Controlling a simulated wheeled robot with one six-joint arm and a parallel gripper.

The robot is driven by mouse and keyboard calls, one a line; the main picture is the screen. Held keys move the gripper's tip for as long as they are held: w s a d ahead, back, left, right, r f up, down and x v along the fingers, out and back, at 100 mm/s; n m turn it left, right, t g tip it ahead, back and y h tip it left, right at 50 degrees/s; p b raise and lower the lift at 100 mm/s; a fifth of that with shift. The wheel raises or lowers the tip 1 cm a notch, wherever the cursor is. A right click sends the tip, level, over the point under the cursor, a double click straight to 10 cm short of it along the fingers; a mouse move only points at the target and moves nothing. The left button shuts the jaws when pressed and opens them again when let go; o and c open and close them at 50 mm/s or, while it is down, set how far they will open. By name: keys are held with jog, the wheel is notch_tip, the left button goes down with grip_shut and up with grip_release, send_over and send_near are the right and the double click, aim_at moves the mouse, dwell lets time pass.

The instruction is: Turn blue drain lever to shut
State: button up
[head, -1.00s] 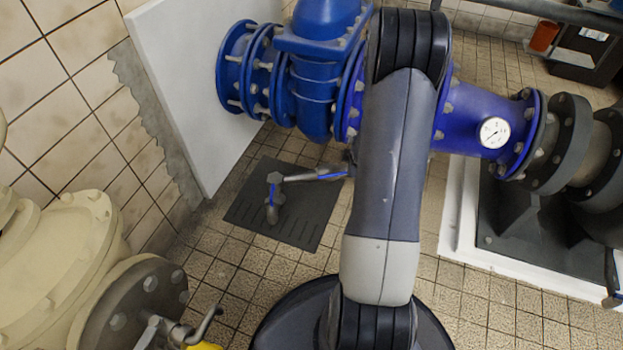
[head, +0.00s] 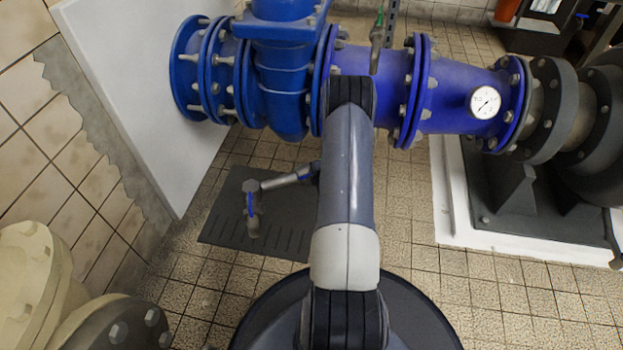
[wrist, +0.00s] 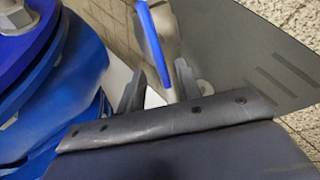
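The blue drain lever (wrist: 152,38) is a narrow blue bar in the wrist view. Its lower end shows between the two fingers of my gripper (wrist: 158,82). The fingers stand apart; I cannot tell whether either touches the lever. A grey drain pipe (head: 282,181) runs sideways in the head view and bends down at an elbow. A blue strip (head: 304,177) shows on this pipe beside my arm, and another (head: 250,203) on its downward end. My gripper is hidden behind my arm in the head view.
A large blue flanged pipe (head: 380,85) with a gauge (head: 485,102) runs above the drain pipe. Blue flanges (wrist: 55,85) stand close at the left in the wrist view. A dark slotted floor plate (head: 222,225) lies below. A white panel (head: 150,90) stands at the left.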

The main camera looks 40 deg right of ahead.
jog(key=b+x, duration=0.1)
jog(key=x, duration=0.2)
jog(key=shift+w+d+f, duration=0.1)
jog(key=shift+w+f, duration=0.15)
jog(key=shift+w, duration=0.05)
jog(key=shift+c, duration=0.4)
grip_shut()
